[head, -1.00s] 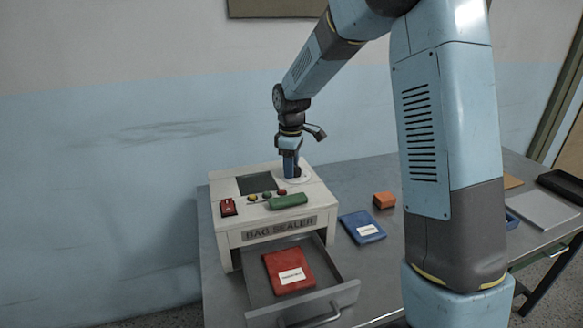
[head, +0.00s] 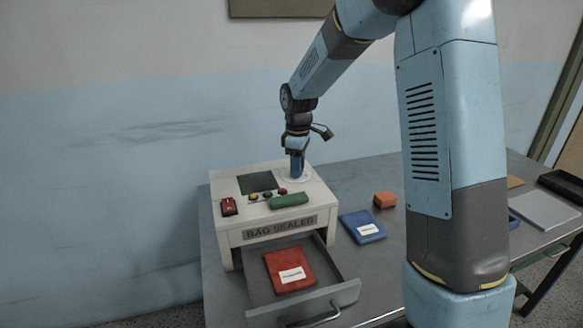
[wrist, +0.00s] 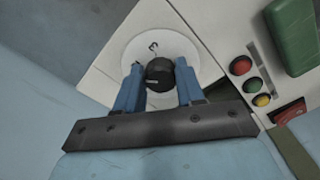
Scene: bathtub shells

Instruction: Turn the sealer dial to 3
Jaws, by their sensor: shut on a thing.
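The bag sealer (head: 235,222) is a white box on the table's left part, with its drawer open at the front. Its dial (wrist: 160,72) is a dark round knob on a white disc (wrist: 135,50), seen in the wrist view. A dark mark shows on the disc just beyond the knob; I cannot surely read it as a number. My gripper (wrist: 158,88) points down over the disc, its blue fingers on both sides of the knob and shut on it. In the head view the gripper (head: 297,174) hides the dial.
The sealer's top has a dark panel (head: 257,183), a red switch (head: 229,207), small coloured buttons (head: 267,195) and a green block (head: 289,201). A red packet (head: 287,270) lies in the open drawer (head: 345,294). A blue packet (head: 362,227) and an orange block (head: 385,200) lie to the right.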

